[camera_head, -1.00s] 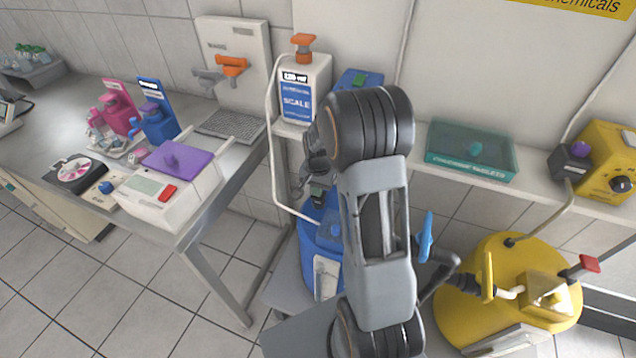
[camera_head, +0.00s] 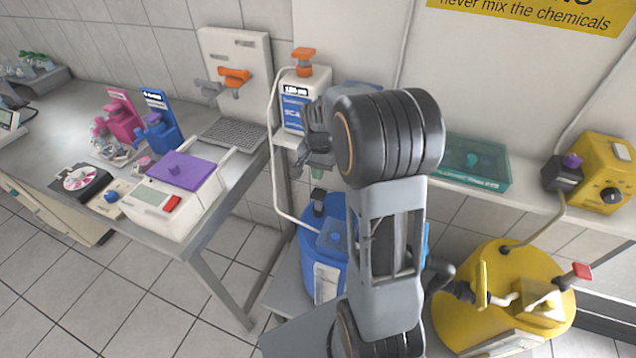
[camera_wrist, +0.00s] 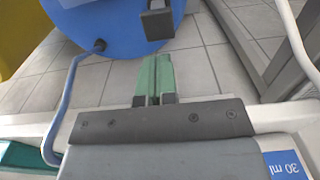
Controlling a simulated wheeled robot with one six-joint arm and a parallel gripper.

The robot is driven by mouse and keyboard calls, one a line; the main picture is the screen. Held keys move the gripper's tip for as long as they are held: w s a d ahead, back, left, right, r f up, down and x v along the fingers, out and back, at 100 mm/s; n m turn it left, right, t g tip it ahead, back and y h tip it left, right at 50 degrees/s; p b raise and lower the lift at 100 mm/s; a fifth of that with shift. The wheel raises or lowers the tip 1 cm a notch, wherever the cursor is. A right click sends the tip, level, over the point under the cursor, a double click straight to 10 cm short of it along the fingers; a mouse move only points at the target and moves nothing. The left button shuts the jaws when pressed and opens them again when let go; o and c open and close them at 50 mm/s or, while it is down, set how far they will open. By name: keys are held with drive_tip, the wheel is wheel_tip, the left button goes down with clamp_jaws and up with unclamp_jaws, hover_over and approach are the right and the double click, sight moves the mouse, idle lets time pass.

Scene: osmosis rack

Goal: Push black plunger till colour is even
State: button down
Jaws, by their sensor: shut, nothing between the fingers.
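The black plunger (camera_head: 318,203) stands up from the top of the blue tank (camera_head: 312,240) below the shelf. In the wrist view the fingertips point towards the plunger, with a gap of floor showing between. In the head view my arm hides part of the blue tank, and the fingertips are small and hard to make out above the plunger.
A white-and-blue scale-remover bottle (camera_head: 296,105) with an orange top stands on the shelf. A teal tablet box (camera_head: 475,165) and a yellow pump (camera_head: 605,170) are further right. A yellow tank (camera_head: 470,320) stands right of the blue one. A pale tube runs down beside the shelf.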

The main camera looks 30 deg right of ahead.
drive_tip(key=shift+r, duration=1.3)
wheel_tip(320, 180, up, 5)
drive_tip(key=b, duration=0.2)
hover_over(320, 193)
drive_tip(key=shift+f, duration=0.1)
drive_tip(key=shift+a, duration=0.1)
wheel_tip(320, 193, down, 14)
idle(0.5)
